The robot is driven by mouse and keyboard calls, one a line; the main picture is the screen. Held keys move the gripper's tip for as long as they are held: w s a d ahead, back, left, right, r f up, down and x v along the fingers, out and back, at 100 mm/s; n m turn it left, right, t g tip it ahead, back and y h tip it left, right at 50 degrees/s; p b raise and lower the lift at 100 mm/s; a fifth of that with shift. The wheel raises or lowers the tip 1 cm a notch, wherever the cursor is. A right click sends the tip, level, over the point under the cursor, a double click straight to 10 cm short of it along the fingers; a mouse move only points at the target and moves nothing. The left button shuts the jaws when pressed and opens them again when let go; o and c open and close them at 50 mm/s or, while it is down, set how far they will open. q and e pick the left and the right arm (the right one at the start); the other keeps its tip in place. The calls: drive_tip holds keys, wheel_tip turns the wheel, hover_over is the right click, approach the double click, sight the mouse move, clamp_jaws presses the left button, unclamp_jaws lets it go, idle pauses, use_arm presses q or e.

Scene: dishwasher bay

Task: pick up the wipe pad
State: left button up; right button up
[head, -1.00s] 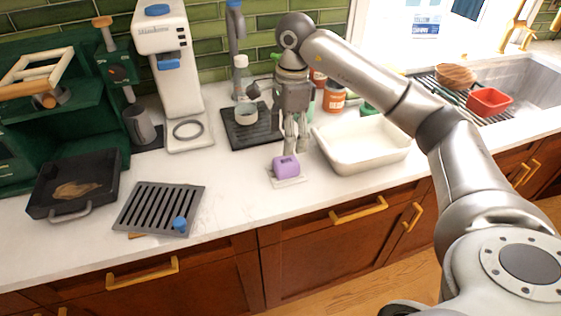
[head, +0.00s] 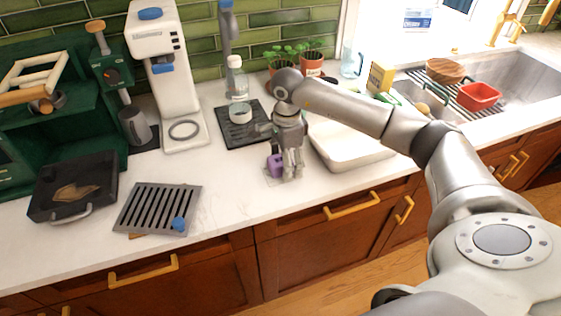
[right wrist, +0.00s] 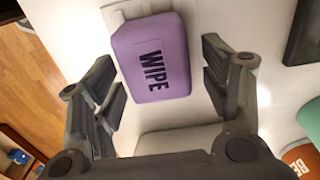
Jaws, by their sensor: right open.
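The wipe pad is a purple block marked WIPE (right wrist: 152,58). In the head view the wipe pad (head: 274,165) stands on a small pale plate (head: 272,181) on the counter, partly hidden by my right gripper (head: 291,174). In the right wrist view my right gripper (right wrist: 165,95) is open, with one finger on each side of the pad's near part. I see gaps between the fingers and the pad, and the jaws hold nothing. My left gripper is not in view.
A white basin (head: 345,146) stands close to the right of my right gripper. A dark mat with a cup (head: 240,113) lies behind it. A slotted grey tray (head: 157,208) lies to the left. The counter in front of the pad is clear.

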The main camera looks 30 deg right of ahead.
drive_tip(key=c, duration=1.1)
drive_tip(key=shift+r, duration=0.15)
